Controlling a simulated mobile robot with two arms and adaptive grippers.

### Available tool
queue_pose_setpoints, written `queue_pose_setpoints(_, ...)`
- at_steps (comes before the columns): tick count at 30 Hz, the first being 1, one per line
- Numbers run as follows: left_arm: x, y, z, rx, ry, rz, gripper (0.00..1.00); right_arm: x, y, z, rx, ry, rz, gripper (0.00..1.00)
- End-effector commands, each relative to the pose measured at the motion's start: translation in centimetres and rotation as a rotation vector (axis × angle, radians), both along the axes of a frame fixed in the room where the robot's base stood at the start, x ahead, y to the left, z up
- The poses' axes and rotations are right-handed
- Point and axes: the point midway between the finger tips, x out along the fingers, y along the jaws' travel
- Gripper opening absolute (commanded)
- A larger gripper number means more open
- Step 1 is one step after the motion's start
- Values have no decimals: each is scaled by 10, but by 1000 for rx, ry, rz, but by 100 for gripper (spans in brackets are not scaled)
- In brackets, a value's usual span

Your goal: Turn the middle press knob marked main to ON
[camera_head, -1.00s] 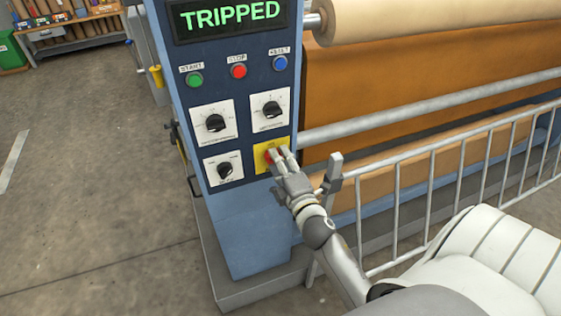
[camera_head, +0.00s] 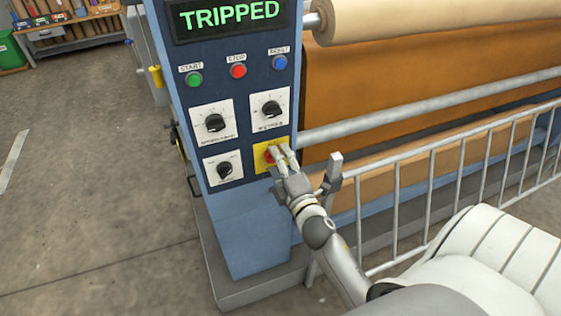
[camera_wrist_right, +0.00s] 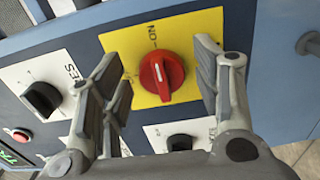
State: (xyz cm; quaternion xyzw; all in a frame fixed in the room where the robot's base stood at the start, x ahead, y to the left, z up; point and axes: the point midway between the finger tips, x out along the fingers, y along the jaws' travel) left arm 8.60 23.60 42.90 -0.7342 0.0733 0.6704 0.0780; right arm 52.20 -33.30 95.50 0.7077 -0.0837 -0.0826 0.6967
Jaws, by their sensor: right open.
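The red knob (camera_wrist_right: 161,75) sits on a yellow plate (camera_wrist_right: 188,28) with "ON" printed on it. A white line runs along the knob's face. In the head view the red knob (camera_head: 269,156) and its yellow plate (camera_head: 259,164) are partly hidden by my right gripper (camera_head: 279,150). In the wrist view my right gripper (camera_wrist_right: 160,60) is open, with one finger on each side of the red knob. Gaps show between the fingers and the knob in that view, and the knob is not gripped. My left gripper is not in view.
The blue panel (camera_head: 240,225) also has three black dials (camera_head: 215,123), green, red and blue buttons (camera_head: 238,71), and a display (camera_head: 230,15) reading "TRIPPED". A metal railing (camera_head: 428,185) stands right of the panel, close to my right arm. Open floor (camera_head: 90,180) lies left.

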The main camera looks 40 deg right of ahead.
Motion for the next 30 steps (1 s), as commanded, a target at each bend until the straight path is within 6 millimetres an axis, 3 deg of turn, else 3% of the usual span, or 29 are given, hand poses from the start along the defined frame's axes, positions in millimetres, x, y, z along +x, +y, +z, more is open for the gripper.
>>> queue_pose_setpoints(15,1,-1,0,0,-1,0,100,-63,15,-1,2,3,-2,58)
queue_pose_setpoints(30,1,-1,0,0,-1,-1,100,-72,17,0,0,1,-1,58)
